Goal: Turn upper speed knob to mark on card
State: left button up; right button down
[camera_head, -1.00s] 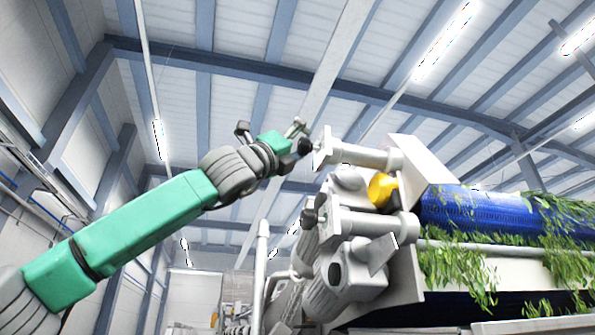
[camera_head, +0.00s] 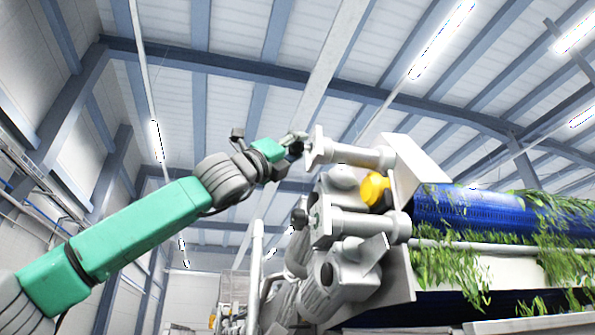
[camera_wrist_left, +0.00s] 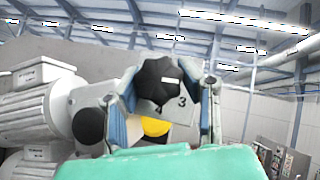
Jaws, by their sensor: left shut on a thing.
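The upper speed knob (camera_head: 296,151) is black and sits at the left end of the upper grey shaft housing. In the left wrist view the knob (camera_wrist_left: 158,80) is lobed, with a short white pointer line and a "3" printed on the plate below right of it. My left gripper (camera_head: 293,144) is shut on this knob; in the left wrist view its fingers (camera_wrist_left: 161,95) stand on both sides of it. A lower black knob (camera_head: 299,217) is on the housing below. I cannot make out a card with a mark. My right gripper is not in view.
Grey motors (camera_head: 332,270) and a yellow part (camera_head: 375,190) sit close by the housings. To the right is a blue belt (camera_head: 455,205) with green leaves. A pale upright pipe (camera_head: 257,270) stands below my left arm. Space above the arm is clear.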

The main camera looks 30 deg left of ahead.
pick_arm(q)
jog(key=shift+s+a+r, duration=0.1)
jog(key=shift+a+r, duration=0.05)
jog(key=shift+a, duration=0.05)
jog(key=shift+c, duration=0.2)
dwell(0.5)
jog(key=o, duration=1.2)
jog(key=shift+a, duration=0.1)
jog(key=shift+a+f, duration=0.1)
jog(key=shift+f, duration=0.1)
jog(key=v, duration=1.1)
jog(key=shift+s+a+f, duration=0.15)
jog(key=shift+f, duration=0.25)
jog(key=shift+r, duration=0.1)
